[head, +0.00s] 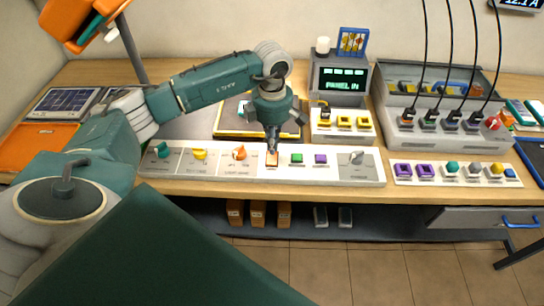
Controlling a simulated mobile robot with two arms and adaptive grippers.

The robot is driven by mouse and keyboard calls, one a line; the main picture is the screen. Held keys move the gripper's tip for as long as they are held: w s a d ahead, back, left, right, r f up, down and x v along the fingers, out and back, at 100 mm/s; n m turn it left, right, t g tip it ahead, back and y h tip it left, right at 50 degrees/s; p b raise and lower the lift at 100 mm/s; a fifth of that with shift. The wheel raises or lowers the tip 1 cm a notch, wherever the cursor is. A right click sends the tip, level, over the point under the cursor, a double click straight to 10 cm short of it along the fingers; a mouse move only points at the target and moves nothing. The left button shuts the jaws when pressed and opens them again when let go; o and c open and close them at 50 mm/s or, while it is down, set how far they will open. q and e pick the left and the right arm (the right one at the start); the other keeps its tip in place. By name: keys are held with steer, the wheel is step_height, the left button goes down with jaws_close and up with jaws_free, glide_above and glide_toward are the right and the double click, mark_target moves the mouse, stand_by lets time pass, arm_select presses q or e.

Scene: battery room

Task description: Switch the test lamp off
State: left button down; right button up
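A long white control panel (220,171) lies along the front of the bench. My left gripper (272,150) points straight down over it, its fingers close together and seemingly empty. The fingertips are at an orange square button (272,160) and hide part of it; I cannot tell whether they touch or press it. Beside it are a green button (297,159) and a purple button (320,159). Left of these are a green knob (162,149), a yellow knob (199,153) and an orange knob (239,153). At the right end is a grey switch (357,157). Labels are too small to read. My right gripper is not in view.
An orange desk lamp (72,20) stands at the upper left. Behind the panel are a grey unit with a lit display (343,84) and a grey case with black cables (436,122). A second white strip (454,174) with purple pieces and knobs lies right of the panel.

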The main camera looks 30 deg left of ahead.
arm_select(q)
steer(key=shift+s+f+b, duration=0.1)
steer(key=shift+f+b, duration=0.35)
steer(key=shift+f, duration=0.15)
steer(key=shift+r, duration=0.1)
steer(key=shift+r+p, duration=0.7)
steer(key=shift+r, duration=0.2)
steer(key=shift+r+p, duration=1.35)
steer(key=shift+r, duration=1.2)
